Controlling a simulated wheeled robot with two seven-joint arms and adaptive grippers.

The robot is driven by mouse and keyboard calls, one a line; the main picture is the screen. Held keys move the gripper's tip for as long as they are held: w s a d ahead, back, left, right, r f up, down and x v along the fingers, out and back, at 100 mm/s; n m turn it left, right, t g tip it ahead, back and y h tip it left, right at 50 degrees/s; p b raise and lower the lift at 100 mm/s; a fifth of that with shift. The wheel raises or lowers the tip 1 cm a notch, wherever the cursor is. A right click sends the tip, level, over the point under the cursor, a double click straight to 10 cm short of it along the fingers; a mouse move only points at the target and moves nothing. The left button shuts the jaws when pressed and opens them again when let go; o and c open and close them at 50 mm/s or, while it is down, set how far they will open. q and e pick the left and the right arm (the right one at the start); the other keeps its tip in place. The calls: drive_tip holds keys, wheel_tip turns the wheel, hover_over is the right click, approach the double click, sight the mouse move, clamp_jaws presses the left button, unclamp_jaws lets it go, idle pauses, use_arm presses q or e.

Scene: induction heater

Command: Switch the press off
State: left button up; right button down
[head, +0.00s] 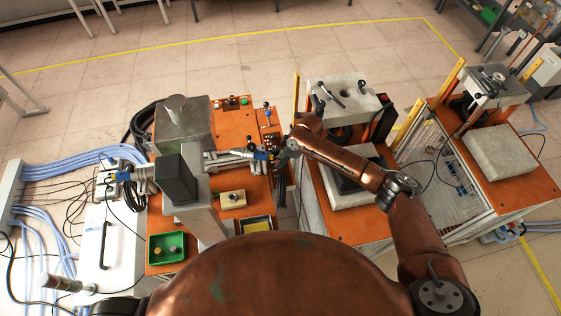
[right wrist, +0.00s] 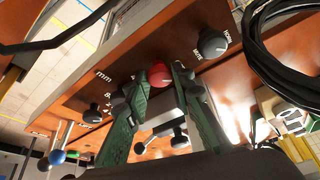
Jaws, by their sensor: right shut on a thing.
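My right gripper (right wrist: 158,80) has its green fingers closed around a red knob (right wrist: 159,75) on an orange-brown panel (right wrist: 120,62) in the right wrist view. The knob is hidden there. A machine with a grey block top (head: 345,92) stands on the middle table beside the arm. I cannot tell which machine the red knob belongs to. My left gripper is not in view.
Black knobs sit on the same panel, one to the upper right (right wrist: 212,43) and one to the lower left (right wrist: 93,113). A black cable (right wrist: 270,70) loops at the right. The left table (head: 262,190) carries a green tray (head: 166,248).

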idle(0.3)
drive_tip(key=c, duration=1.7)
unclamp_jaws()
drive_tip(key=shift+o, duration=0.2)
drive_tip(key=v, duration=1.2)
drive_tip(key=shift+a, duration=0.1)
